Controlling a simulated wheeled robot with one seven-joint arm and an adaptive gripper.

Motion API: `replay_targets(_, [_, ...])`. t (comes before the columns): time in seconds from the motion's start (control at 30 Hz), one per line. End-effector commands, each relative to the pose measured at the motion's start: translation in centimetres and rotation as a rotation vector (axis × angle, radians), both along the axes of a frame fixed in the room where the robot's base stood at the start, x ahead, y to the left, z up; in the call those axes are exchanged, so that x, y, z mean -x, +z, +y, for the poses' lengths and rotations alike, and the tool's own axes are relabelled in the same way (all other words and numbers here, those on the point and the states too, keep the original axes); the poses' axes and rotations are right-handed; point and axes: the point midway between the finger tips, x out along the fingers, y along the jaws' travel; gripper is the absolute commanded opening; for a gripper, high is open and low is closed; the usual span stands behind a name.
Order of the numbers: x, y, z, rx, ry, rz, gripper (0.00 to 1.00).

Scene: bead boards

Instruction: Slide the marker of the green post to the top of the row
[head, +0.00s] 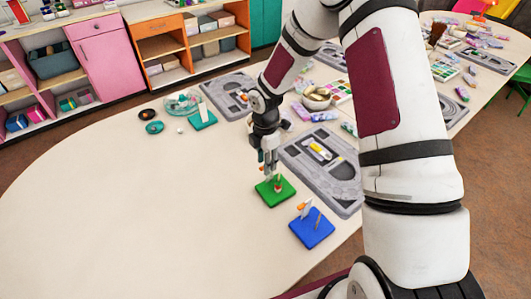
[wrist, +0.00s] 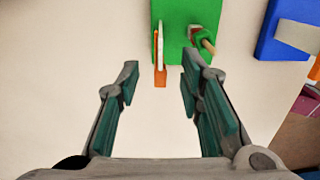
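The green board (head: 266,193) lies flat on the table below my gripper (head: 268,168). In the wrist view the green board (wrist: 178,12) is at the top, beyond my fingertips. A thin upright white piece with an orange part (wrist: 160,52) stands at its near-left area. To its right is a short post (wrist: 207,42) with red and green parts; which part is the marker I cannot tell. In the head view the fingers partly cover the pieces on the board.
A blue board (head: 311,236) with similar upright pieces stands close on the right, nearer the table's edge. Grey trays (head: 343,190) lie behind it. A teal board (head: 203,121) and small dishes (head: 154,128) are farther back. The table's left side is clear.

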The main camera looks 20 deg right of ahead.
Motion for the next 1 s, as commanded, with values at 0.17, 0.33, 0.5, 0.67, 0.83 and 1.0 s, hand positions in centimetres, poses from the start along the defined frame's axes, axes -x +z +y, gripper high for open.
replay_targets(0.17, [0.01, -0.45, -0.04, 0.001, 0.0, 0.0, 0.34])
replay_targets(0.33, [0.01, -0.44, -0.04, 0.001, 0.0, 0.0, 0.34])
replay_targets(0.5, [0.0, -0.43, -0.03, 0.001, 0.0, 0.0, 0.0])
replay_targets(0.67, [0.0, -0.42, -0.02, 0.001, 0.0, 0.0, 0.0])
replay_targets(0.83, [0.0, -0.55, -0.03, 0.001, 0.0, 0.001, 0.0])
replay_targets(1.0, [-0.02, -0.98, -0.04, 0.001, -0.001, 0.001, 0.0])
